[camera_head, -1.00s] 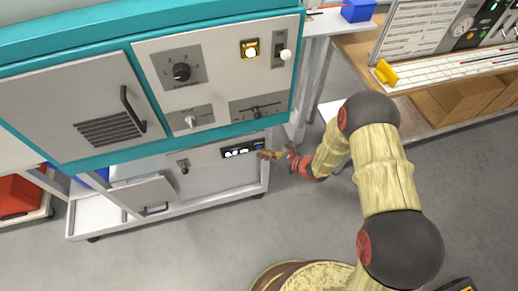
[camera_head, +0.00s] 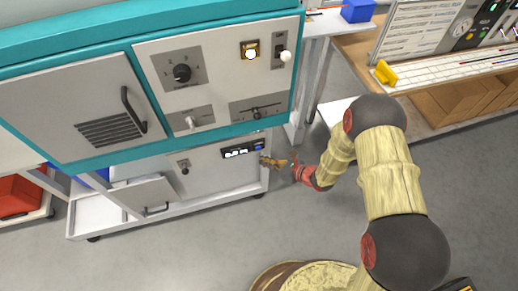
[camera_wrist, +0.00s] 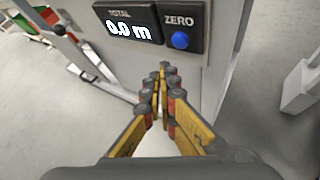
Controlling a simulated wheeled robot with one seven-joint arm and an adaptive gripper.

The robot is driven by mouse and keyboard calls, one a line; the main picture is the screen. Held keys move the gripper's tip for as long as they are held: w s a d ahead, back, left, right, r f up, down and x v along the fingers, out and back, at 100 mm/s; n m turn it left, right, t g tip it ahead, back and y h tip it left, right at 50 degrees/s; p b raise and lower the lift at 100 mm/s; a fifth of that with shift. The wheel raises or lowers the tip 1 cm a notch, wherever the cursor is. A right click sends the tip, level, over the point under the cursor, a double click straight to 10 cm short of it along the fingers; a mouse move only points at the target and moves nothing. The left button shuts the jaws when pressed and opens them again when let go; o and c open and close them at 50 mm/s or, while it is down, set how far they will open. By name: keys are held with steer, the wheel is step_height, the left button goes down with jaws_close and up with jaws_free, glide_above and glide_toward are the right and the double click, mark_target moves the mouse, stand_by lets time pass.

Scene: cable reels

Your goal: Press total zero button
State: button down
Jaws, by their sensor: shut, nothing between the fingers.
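The blue zero button (camera_wrist: 180,40) sits on a dark plate marked ZERO in the wrist view. Left of it is the TOTAL display (camera_wrist: 128,25), which reads 0.0 m. In the head view the display (camera_head: 236,153) and the small blue button (camera_head: 258,147) are on the lower grey panel. My gripper (camera_wrist: 163,68) is shut and empty, its fingertips below and a little left of the button in the wrist view. In the head view my gripper (camera_head: 264,160) is at the panel's right end, just below the button. A gap between fingertips and button shows in the wrist view.
A black knob (camera_head: 184,166) is left of the display. A workbench (camera_head: 350,45) stands at the right.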

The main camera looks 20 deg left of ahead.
steer(key=shift+s+d, duration=0.4)
steer(key=shift+s, duration=0.25)
steer(key=shift+s+d, duration=0.35)
steer(key=shift+s, duration=0.25)
